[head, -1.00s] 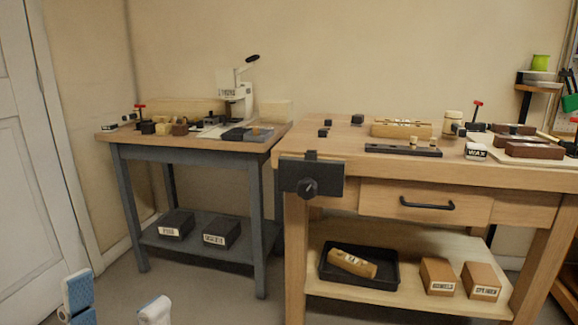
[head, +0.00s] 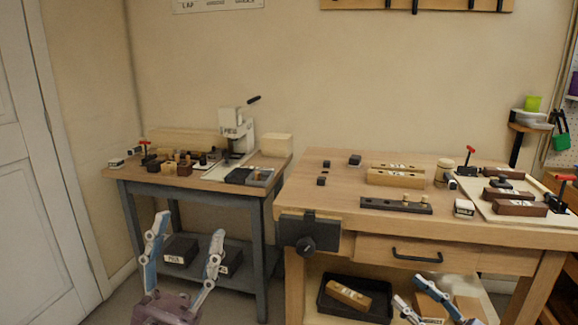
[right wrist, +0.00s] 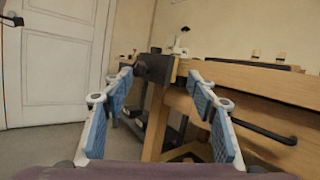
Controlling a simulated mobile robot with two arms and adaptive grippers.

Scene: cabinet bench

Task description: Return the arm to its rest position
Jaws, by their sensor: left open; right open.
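My left gripper (head: 186,245) is open and empty at the lower left of the head view, in front of the grey side table. My right gripper (head: 415,292) shows at the bottom right of the head view, in front of the wooden bench's lower shelf. The right wrist view shows the right gripper (right wrist: 160,105) with its two blue-padded fingers wide apart and nothing between them. Beyond those fingers are the bench's vise and drawer front.
The wooden bench (head: 335,196) has a front vise (head: 310,233) and a drawer handle (head: 417,256). A black tray (head: 376,308) sits on its lower shelf. The grey table (head: 205,195) carries a press (head: 236,130) and several blocks. A white door (head: 30,180) is at left.

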